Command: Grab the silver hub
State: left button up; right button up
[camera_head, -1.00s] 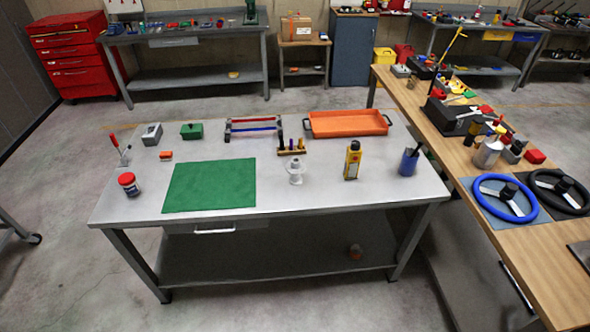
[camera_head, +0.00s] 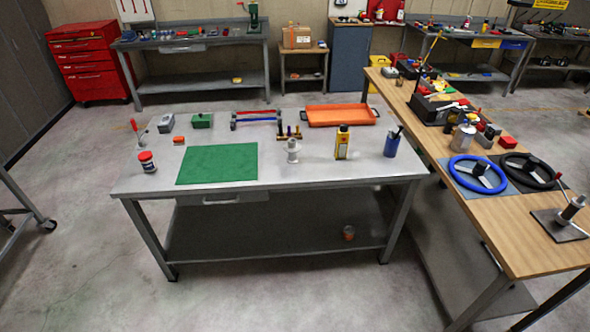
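The silver hub (camera_head: 293,151) stands upright on the grey metal table (camera_head: 330,178), near the middle. It is a pale flanged piece with a narrower top. A green mat (camera_head: 218,165) lies to its left and a yellow bottle (camera_head: 342,142) stands to its right. Neither of my grippers shows in the head view, and nothing is touching the hub.
A wooden bench (camera_head: 520,215) runs along the right with a blue steering wheel (camera_head: 478,174) on it. A blue cup (camera_head: 391,146) stands near the metal table's right end. A red-lidded jar (camera_head: 147,162) stands at its left. Floor (camera_head: 290,305) in front is clear.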

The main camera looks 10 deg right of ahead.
aim_at(293, 146)
jog(key=z, duration=0.2)
jog(key=k, duration=0.3)
jog(key=u, duration=1.35)
jog(key=i, duration=1.7)
jog(key=z, duration=0.2)
